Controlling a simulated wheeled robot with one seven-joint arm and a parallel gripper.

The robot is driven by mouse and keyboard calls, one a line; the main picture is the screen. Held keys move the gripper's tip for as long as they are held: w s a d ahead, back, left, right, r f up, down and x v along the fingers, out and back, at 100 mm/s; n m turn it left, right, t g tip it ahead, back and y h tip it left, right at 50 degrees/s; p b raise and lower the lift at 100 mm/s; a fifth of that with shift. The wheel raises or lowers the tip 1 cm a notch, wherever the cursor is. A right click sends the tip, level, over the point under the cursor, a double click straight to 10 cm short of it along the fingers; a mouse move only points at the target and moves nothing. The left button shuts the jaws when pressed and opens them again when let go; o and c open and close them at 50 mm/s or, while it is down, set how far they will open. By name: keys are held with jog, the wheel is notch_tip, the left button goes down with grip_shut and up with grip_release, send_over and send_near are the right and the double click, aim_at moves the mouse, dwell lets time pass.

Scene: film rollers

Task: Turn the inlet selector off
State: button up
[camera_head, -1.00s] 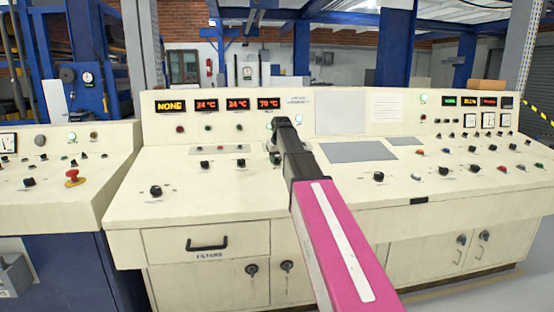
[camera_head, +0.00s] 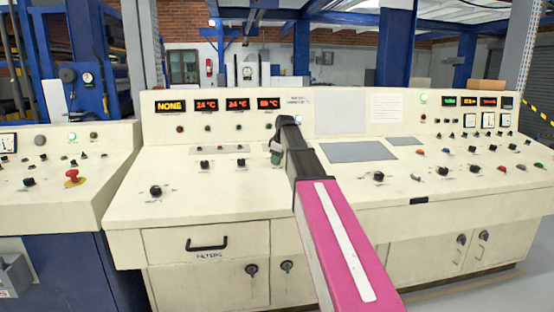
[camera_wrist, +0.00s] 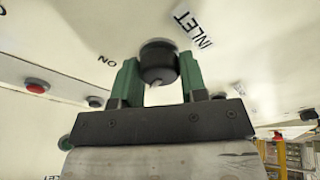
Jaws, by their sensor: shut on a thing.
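The inlet selector (camera_wrist: 158,62) is a round black knob with a pale pointer mark, close up in the wrist view. An INLET label (camera_wrist: 193,29) is beside it, and an ON label (camera_wrist: 107,60) shows upside down to its left. My gripper (camera_wrist: 159,72) has green fingers on either side of the knob and is shut on it. In the head view my gripper (camera_head: 276,157) is over the middle of the sloping console top, and my arm hides the selector there.
The cream console (camera_head: 140,205) carries several other knobs, such as a black one (camera_head: 155,191) at left. A red emergency button (camera_head: 72,178) is on the left console. Lit displays (camera_head: 206,105) line the upright panel. In the wrist view a red button (camera_wrist: 37,86) is at left.

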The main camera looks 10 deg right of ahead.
jog(key=shift+n, duration=1)
jog(key=o, duration=0.9)
jog(key=v, duration=1)
jog(key=shift+d+r, duration=0.1)
jog(key=shift+r, duration=0.3)
